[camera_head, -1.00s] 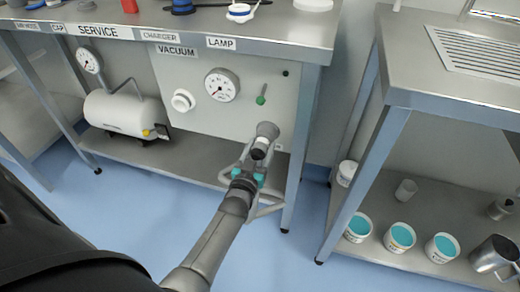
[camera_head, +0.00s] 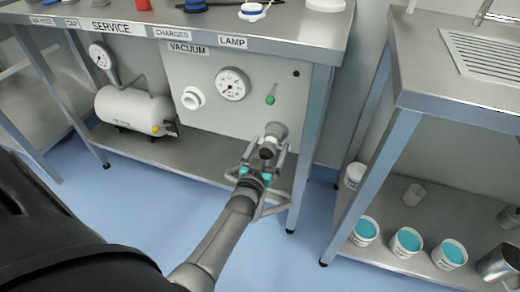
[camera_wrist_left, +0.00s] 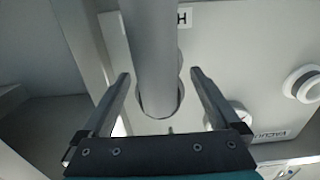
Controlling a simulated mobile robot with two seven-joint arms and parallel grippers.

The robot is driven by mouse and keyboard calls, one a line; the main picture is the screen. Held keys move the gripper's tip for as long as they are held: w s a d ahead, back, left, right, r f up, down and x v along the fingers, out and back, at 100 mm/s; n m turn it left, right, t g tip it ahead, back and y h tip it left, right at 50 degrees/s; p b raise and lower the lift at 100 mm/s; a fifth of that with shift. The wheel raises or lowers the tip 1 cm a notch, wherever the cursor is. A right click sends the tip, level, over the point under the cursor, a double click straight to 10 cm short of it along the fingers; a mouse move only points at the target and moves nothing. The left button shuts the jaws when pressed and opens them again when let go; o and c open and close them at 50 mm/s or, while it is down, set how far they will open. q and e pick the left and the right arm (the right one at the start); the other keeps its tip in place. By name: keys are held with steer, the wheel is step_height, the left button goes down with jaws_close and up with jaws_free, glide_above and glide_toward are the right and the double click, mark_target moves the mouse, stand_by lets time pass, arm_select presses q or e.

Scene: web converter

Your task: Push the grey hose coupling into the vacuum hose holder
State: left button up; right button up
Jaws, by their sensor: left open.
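The grey hose coupling (camera_head: 267,151) shows in the head view at the lower right of the service panel, its dark and pale end facing me. A wider grey round piece (camera_head: 276,131), apparently the hose holder, sits directly behind it at the panel. My left gripper (camera_head: 265,152) is open, with one finger on each side of the coupling. In the left wrist view, a grey tube (camera_wrist_left: 155,50) runs between the open fingers (camera_wrist_left: 160,78) to a round rim, with gaps on both sides. How deep the coupling sits is hidden. My right gripper is not in view.
A white tank (camera_head: 133,108) stands left on the lower shelf. A table leg (camera_head: 309,150) is close right of my gripper. Several teal-filled tubs stand farther right.

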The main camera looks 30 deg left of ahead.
arm_select(q)
steer(key=shift+s+d, duration=0.1)
steer(key=shift+s, duration=0.15)
steer(key=shift+p+v, duration=0.9)
steer(key=shift+v, duration=0.65)
steer(key=p, duration=0.4)
glide_toward(267, 153)
steer(key=shift+v, duration=1.5)
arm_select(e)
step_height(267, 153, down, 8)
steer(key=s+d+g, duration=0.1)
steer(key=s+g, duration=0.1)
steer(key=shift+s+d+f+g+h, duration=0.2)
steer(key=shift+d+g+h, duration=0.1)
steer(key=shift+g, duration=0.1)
arm_select(q)
steer(key=shift+f, duration=0.1)
